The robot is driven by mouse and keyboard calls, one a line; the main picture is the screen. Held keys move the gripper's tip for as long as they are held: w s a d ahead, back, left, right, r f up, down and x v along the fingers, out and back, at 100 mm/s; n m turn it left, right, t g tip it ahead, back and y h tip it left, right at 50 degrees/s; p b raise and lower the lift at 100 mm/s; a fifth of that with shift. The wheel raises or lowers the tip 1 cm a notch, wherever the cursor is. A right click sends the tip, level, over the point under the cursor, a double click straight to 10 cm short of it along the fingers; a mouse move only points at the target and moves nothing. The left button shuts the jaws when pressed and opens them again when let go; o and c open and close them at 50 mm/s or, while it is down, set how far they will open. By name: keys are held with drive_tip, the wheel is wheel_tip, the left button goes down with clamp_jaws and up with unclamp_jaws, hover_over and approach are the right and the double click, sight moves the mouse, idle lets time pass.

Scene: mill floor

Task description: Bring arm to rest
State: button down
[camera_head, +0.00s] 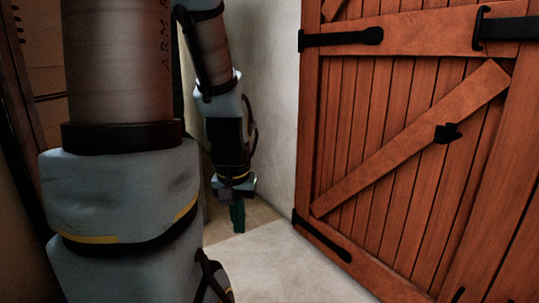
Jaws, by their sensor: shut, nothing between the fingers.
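My arm fills the left of the head view, with its near links large in front. Its far part hangs down beside the pale wall. My gripper (238,217) points down at the arm's lower end, over the floor by the wall's foot. Its fingers show as one narrow dark green shape with no gap, so it is shut, and I see nothing held in it. The near arm links hide part of the floor and wall behind them.
A wooden door (400,150) with black iron hinges and a diagonal brace stands at the right. A pale wall (273,90) runs beside it. Dark wooden boards (40,70) are at the far left. The pale floor (285,265) before the door is clear.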

wheel_tip(320, 180, up, 29)
drive_tip(key=p, duration=2.6)
drive_tip(key=shift+p, duration=0.3)
drive_tip(key=shift+d+f, duration=0.1)
drive_tip(key=shift+f, duration=0.1)
